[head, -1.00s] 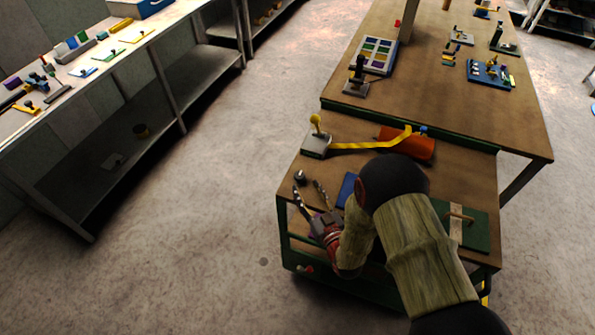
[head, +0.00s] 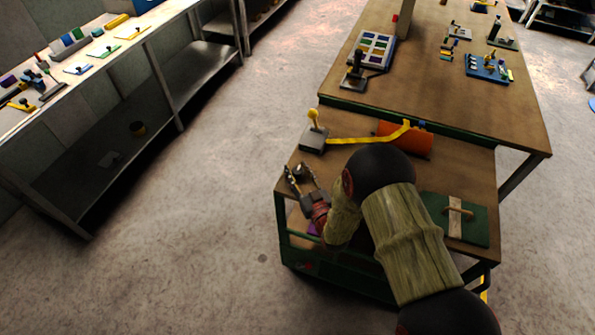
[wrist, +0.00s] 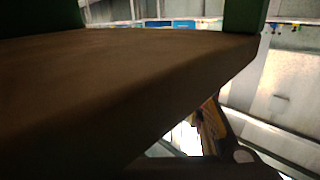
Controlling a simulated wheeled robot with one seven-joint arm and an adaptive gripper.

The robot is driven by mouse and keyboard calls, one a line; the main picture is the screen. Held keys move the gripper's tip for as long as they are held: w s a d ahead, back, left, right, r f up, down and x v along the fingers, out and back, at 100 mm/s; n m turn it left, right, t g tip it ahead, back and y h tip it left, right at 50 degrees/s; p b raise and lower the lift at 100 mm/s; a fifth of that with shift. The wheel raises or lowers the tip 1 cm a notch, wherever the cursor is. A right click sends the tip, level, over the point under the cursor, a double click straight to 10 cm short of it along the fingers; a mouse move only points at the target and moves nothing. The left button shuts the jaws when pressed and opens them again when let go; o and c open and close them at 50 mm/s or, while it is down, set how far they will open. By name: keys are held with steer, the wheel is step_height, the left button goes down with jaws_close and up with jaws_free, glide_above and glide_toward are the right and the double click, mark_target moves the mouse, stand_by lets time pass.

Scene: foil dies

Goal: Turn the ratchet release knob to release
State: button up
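A grey block (head: 313,139) with an upright yellow knob (head: 313,115) stands at the cart top's back left corner. A yellow strap (head: 355,140) runs from it to an orange roll (head: 405,139). A small dark round piece (head: 297,171) sits nearer the left edge; I cannot tell which of the two is the ratchet release knob. My gripper (head: 301,174) is open, its fingers spread at the left edge, near the dark piece and in front of the grey block. Contact is unclear. The wrist view shows no knob, only a brown slab edge (wrist: 150,90) close up.
A green board with a wooden handle (head: 455,212) lies on the cart's (head: 470,165) right side. A larger table (head: 420,90) with fixtures stands behind. A workbench (head: 100,55) is at left, with open floor between.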

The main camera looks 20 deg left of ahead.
steer(key=c, duration=0.9)
steer(key=shift+h, duration=0.3)
steer(key=m+t+h+b, duration=0.2)
steer(key=m+h, duration=0.1)
steer(key=shift+s+a+f+t+h+b, duration=0.1)
steer(key=shift+a+t+h+b, duration=0.1)
steer(key=shift+t+h+b, duration=0.1)
steer(key=m+t+h+b, duration=0.1)
steer(key=m+h, duration=0.1)
steer(key=h, duration=0.2)
steer(key=shift+m+b, duration=0.4)
steer(key=m+h+b, duration=0.1)
steer(key=m+h, duration=0.2)
steer(key=h, duration=0.2)
steer(key=m+h+b, duration=0.1)
steer(key=m+h, duration=0.2)
steer(key=h, duration=0.1)
steer(key=shift+g+h, duration=0.3)
steer(key=shift+h, duration=0.1)
steer(key=m+g+h+b, duration=0.1)
steer(key=m+g+h, duration=0.1)
steer(key=m+h, duration=0.1)
steer(key=shift+d+m+h, duration=0.1)
steer(key=shift+m+h, duration=0.2)
steer(key=shift+h, duration=0.4)
steer(key=shift+d+m+g+h+b, duration=0.1)
steer(key=shift+m+g+h+b, duration=0.35)
steer(key=shift+m+g+h, duration=0.9)
steer(key=shift+g, duration=0.25)
